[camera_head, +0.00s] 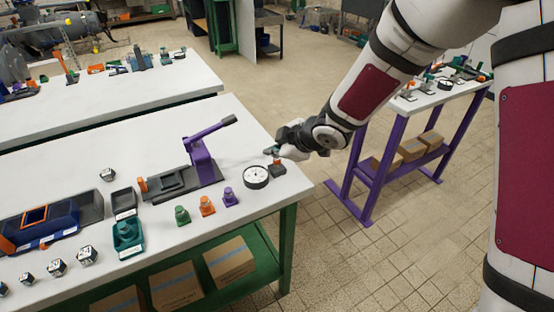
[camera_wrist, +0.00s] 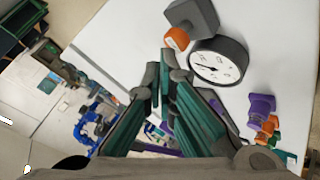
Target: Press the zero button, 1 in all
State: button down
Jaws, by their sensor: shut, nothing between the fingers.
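A small dark box (camera_head: 277,172) with an orange button cap (camera_head: 277,162) stands near the right end of the front white table, beside a round dial gauge (camera_head: 256,176). No label on it is readable. In the wrist view the orange cap (camera_wrist: 177,39), its dark box (camera_wrist: 193,18) and the gauge (camera_wrist: 218,62) lie just beyond the fingertips. My gripper (camera_head: 270,151) is shut and empty, close above the orange cap in the head view. The wrist view shows its fingertips (camera_wrist: 162,68) near the cap; I cannot tell whether they touch it.
A purple lever press (camera_head: 203,160) stands left of the gauge. Green, orange and purple small pieces (camera_head: 207,205) stand at the front edge. Trays and a dark blue bin (camera_head: 45,225) fill the left. A purple-legged table (camera_head: 435,100) stands behind right.

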aim_at(275, 161)
jog(key=shift+f+b, duration=0.95)
jog(key=shift+b, duration=0.05)
dwell(1.1)
jog(key=shift+r, duration=0.15)
jog(key=shift+r+p, duration=1.25)
jog(key=shift+p, duration=0.35)
jog(key=shift+r, duration=0.1)
notch_tip(275, 161, up, 4)
jog(key=p, duration=0.5)
jog(key=shift+s+r, duration=0.1)
jog(key=shift+r, duration=0.15)
jog(key=shift+r+p, duration=0.2)
jog(key=shift+p, duration=0.3)
jog(key=shift+f, duration=0.1)
